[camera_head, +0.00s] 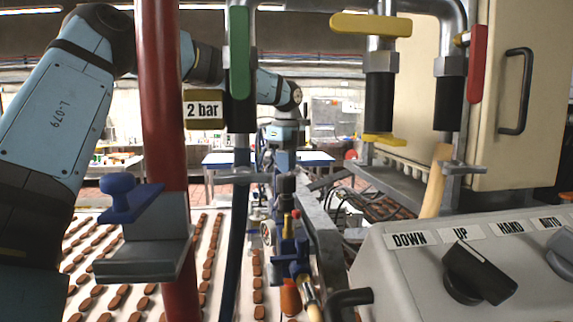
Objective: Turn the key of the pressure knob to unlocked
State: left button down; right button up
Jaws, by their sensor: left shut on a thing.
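My left arm reaches in from the left, passes behind the red pipe and bends down at the wrist near the middle. My left gripper (285,168) points down and is small in the picture. It is shut at the top of a dark, upright cylindrical fitting (286,184), which looks like the pressure knob. A round gauge (268,232) and blue valve parts (292,260) sit below it. The key is too small or hidden by the gripper, so I cannot tell its angle. My right gripper is not in view.
A red pipe (162,90) with a grey bracket and blue handle (118,187) stands close in front. A "2 bar" sign (205,109) hangs beside it. A grey control box (470,270) is at the right. Conveyors with brown biscuits (210,265) run below.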

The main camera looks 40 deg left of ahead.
pick_arm(q)
jog(key=shift+n, duration=0.6)
jog(key=c, duration=1.3)
grip_release()
notch_tip(320, 180, up, 14)
jog(key=shift+f, duration=0.1)
